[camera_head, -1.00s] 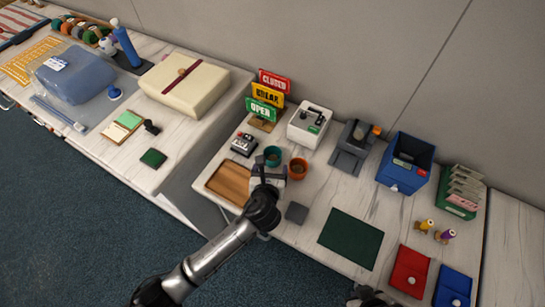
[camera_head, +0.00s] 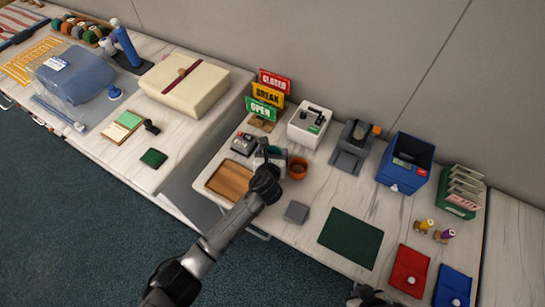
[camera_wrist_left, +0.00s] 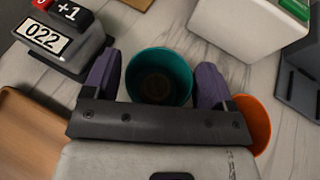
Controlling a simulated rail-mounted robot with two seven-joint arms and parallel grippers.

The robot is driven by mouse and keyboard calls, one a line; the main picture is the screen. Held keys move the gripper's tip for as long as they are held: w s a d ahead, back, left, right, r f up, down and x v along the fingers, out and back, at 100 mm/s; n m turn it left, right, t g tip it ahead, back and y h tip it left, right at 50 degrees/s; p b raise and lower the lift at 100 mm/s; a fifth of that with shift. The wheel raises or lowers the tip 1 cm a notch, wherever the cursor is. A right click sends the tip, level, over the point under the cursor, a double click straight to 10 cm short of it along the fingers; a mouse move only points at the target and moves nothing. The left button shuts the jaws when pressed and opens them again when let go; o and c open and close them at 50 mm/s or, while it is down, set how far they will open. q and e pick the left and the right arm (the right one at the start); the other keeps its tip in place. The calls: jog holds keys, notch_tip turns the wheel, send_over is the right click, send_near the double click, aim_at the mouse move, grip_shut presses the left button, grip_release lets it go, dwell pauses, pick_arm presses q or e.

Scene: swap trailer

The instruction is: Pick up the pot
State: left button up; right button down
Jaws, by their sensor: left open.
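Two pots stand on the right-hand table, a teal pot (camera_wrist_left: 160,62) and an orange pot (camera_head: 298,170). My left gripper (camera_wrist_left: 158,85) is open, with one purple finger on each side of the teal pot. I cannot tell whether the fingers touch it. In the head view my left gripper (camera_head: 268,163) covers most of the teal pot. The orange pot (camera_wrist_left: 255,118) sits just right of the right finger in the left wrist view, partly hidden. A dark part at the bottom edge of the head view looks like my right gripper (camera_head: 370,297), mostly cut off.
A counter device reading 022 (camera_wrist_left: 55,38) and a brown wooden tray (camera_head: 230,181) lie close left of the pots. A white machine (camera_head: 310,125) and a sign stand (camera_head: 265,100) are behind. A grey square (camera_head: 296,212) and a green mat (camera_head: 351,238) lie in front and right.

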pick_arm(q)
jog(key=shift+w, duration=0.15)
jog(key=c, duration=0.7)
